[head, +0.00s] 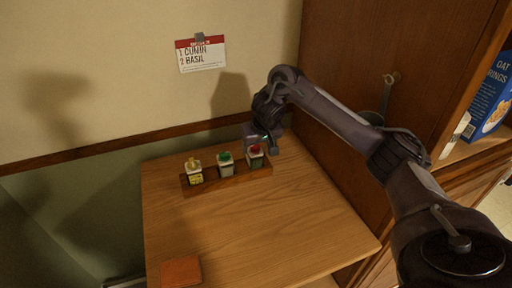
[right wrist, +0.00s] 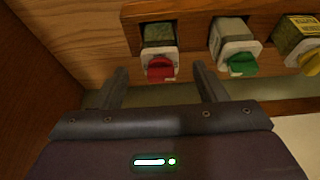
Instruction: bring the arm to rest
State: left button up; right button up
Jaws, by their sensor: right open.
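My right gripper (head: 262,143) is at the back right of the wooden table, just above and behind the red-capped jar (head: 255,156). In the right wrist view the gripper (right wrist: 162,78) is open, and the red-capped jar (right wrist: 160,52) shows between and beyond its fingers, with nothing visibly held. My right arm comes in from the right of the head view. My left gripper is not in view.
A wooden rack (head: 206,187) holds the red-capped jar, a green-capped jar (head: 226,165) and a yellow-capped jar (head: 194,172). A brown square (head: 181,272) lies at the front left. A card (head: 201,54) hangs on the wall. A wooden cabinet (head: 345,60) stands close on the right. The table middle is clear.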

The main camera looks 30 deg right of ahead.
jog(key=shift+s+r, duration=0.2)
jog(key=shift+r, duration=0.2)
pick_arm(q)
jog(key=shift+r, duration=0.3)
pick_arm(e)
jog(key=shift+w+f, duration=0.1)
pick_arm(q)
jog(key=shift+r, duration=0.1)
